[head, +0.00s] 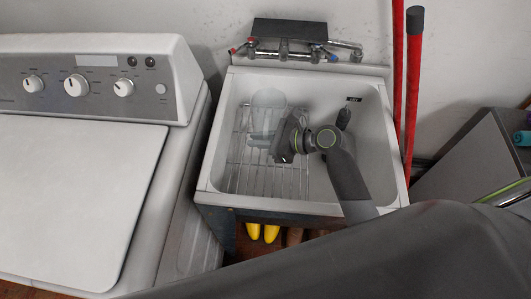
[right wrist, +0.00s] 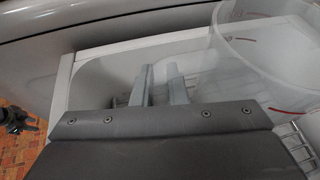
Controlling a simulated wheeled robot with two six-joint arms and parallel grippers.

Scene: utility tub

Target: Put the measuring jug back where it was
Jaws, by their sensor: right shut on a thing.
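The measuring jug (head: 268,101) is clear and see-through, at the back left inside the white utility tub (head: 298,78). My right gripper (head: 263,139) reaches into the tub on the jug's near side and is shut on the jug, seemingly at its handle, though the grip itself is hard to make out. In the right wrist view, the jug (right wrist: 255,60) shows large at the right with red marks, beside the gripper's fingers (right wrist: 160,84). I cannot tell whether its base touches the rack. A small dark part at that view's left edge may be my left gripper (right wrist: 15,120).
A wire rack (head: 283,182) covers the left of the tub's floor. The tap (head: 285,53) spans the back wall. A dark item (head: 343,117) hangs at the tub's right. A washing machine (head: 80,180) stands left, red poles (head: 411,90) right, and yellow items (head: 262,233) lie below.

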